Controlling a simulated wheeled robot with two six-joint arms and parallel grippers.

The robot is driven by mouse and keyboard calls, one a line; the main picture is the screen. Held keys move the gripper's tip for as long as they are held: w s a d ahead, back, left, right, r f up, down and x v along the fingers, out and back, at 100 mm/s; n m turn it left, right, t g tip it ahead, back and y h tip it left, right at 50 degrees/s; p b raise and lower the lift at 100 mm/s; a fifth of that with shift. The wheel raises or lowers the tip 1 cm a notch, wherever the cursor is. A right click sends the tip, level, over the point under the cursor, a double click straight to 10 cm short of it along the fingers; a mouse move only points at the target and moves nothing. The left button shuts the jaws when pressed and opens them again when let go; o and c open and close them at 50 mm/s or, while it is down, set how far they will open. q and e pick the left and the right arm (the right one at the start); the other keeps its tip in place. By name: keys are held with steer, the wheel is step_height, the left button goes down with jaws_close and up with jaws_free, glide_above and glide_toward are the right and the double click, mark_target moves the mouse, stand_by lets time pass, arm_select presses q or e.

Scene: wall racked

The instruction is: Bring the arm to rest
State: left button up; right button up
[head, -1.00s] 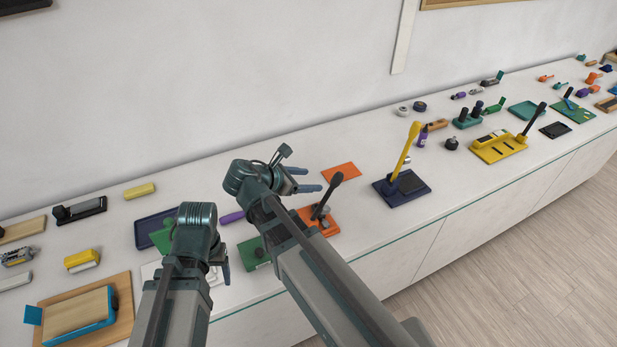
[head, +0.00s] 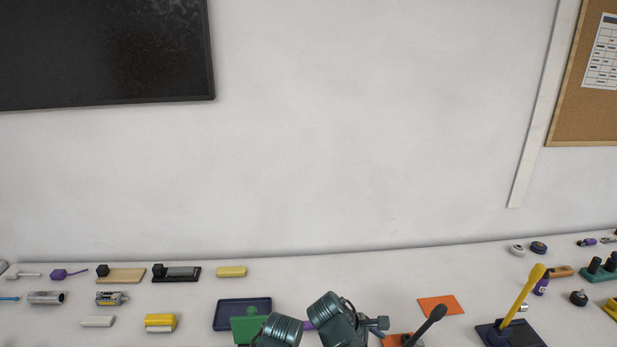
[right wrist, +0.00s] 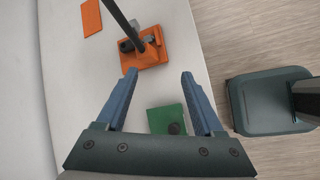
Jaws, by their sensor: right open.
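My right gripper (right wrist: 158,76) is open in the right wrist view, its two blue fingers spread with nothing between the tips. It is above the white counter (right wrist: 75,85). An orange base with a dark lever (right wrist: 150,55) is just beyond the fingertips, and a green plate with a dark knob (right wrist: 165,118) shows between the fingers farther back. My left gripper is below the frame.
A yellow lever on a navy base (head: 525,300) stands to the right. An orange sheet (head: 440,305) and a navy tray (head: 240,312) lie on the counter. A yellow block (head: 231,271) is near the wall. A dark screen (head: 100,50) and corkboard (head: 590,110) hang above.

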arm_select(q)
step_height(320, 180, down, 9)
steer(key=b, duration=0.7)
steer(key=shift+f, duration=0.15)
arm_select(e)
steer(key=s+a+f+m+g+y, duration=0.1)
steer(key=s+a+f+m+y, duration=0.2)
steer(key=s+a+f+m, duration=0.1)
steer(key=s+a+f+m+g+y, duration=0.1)
steer(key=s+a+f+m+y, duration=0.2)
steer(key=s+a+f+m, duration=0.2)
steer(key=a+f+m, duration=0.1)
steer(key=a+f, duration=0.2)
steer(key=f, duration=0.1)
steer(key=shift+f, duration=0.35)
stand_by(0.8)
